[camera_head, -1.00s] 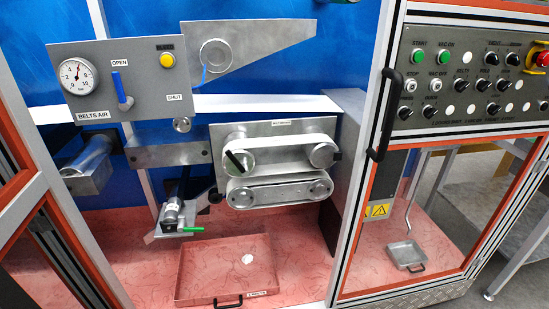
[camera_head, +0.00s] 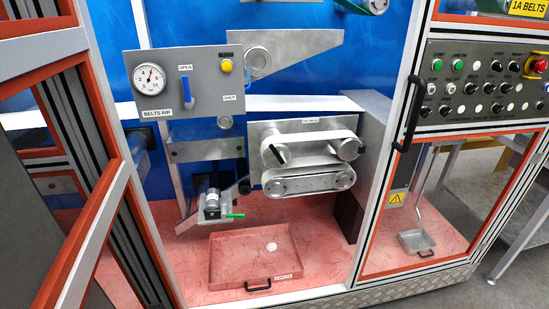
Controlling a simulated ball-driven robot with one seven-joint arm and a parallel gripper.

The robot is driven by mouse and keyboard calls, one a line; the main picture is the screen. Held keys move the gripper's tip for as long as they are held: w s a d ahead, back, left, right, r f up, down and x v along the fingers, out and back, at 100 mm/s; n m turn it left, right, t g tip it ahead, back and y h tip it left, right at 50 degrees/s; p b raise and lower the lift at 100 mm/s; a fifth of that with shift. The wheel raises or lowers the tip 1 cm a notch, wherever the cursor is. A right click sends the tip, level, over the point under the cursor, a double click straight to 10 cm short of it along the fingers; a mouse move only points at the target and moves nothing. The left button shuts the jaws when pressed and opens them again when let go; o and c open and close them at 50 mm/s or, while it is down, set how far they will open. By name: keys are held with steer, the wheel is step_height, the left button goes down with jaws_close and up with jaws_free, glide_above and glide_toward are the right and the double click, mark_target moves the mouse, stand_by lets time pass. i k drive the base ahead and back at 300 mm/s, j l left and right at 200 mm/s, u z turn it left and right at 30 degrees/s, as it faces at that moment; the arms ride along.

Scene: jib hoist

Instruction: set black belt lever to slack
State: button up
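The black belt lever (camera_head: 278,154) is a short black bar on the round hub at the left end of the upper belt, on the grey belt unit (camera_head: 310,125) inside the cabinet. It is tilted, its upper end to the left and its lower end to the right. The label above the belts and any marks around the lever are too small to read. My gripper is not in view.
An orange-edged door frame (camera_head: 85,235) stands at the left, and a post with a black handle (camera_head: 412,100) at the right. A red tray (camera_head: 252,262) lies below the belts. A blue-handled valve (camera_head: 187,90) and a gauge (camera_head: 149,79) are on the air panel.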

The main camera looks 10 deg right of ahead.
mark_target(276, 156)
steer(key=i+j, duration=0.15)
steer(key=i, duration=0.25)
steer(key=i+j, duration=0.1)
steer(key=i, duration=0.3)
steer(key=i+j+z, duration=0.1)
steer(key=i+j, duration=0.1)
steer(key=j, duration=0.05)
